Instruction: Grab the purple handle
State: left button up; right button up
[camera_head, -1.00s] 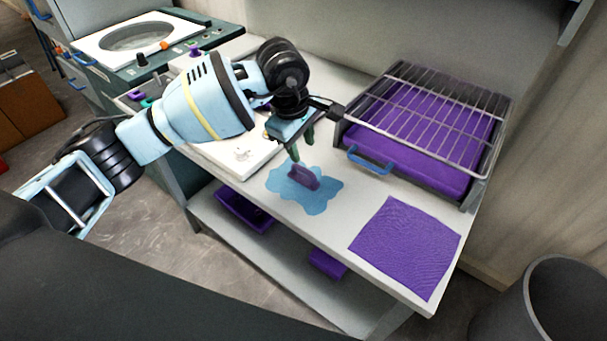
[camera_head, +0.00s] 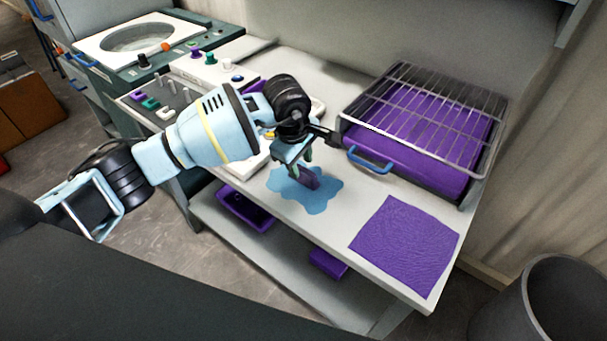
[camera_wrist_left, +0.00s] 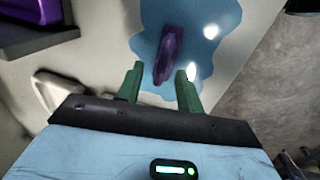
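A small purple handle-like piece (camera_head: 309,179) stands on a blue puddle (camera_head: 322,200) on the pale worktop. In the left wrist view the purple piece (camera_wrist_left: 168,52) lies ahead of the fingertips, in line with the gap between them. My left gripper (camera_head: 301,160) is just above it and partly overlaps it in the head view. Its green fingers (camera_wrist_left: 160,80) are apart, with nothing gripped between them. Whether a finger touches the piece cannot be told. My right gripper is not in view.
A purple tray under a wire rack (camera_head: 430,110), with a blue handle (camera_head: 369,160), stands to the right. A purple cloth (camera_head: 405,247) lies at the front right. Control panels with knobs (camera_head: 210,67) are behind my left arm. A dark bin (camera_head: 560,305) stands on the floor.

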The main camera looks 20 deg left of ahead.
pick_arm(q)
jog(key=shift+w+f, duration=0.1)
jog(key=shift+f, duration=0.6)
grip_shut()
jog(key=shift+r, duration=0.2)
jog(key=shift+r, duration=0.25)
jog(key=r, duration=0.2)
jog(key=shift+s+r, duration=0.25)
jog(key=shift+r, duration=0.15)
jog(key=s+a+r, duration=0.1)
jog(key=s+a, duration=0.1)
jog(key=s, duration=1.3)
jog(key=shift+s+a+r, duration=0.15)
jog(key=shift+a+r, duration=0.05)
jog(key=shift+a, duration=0.05)
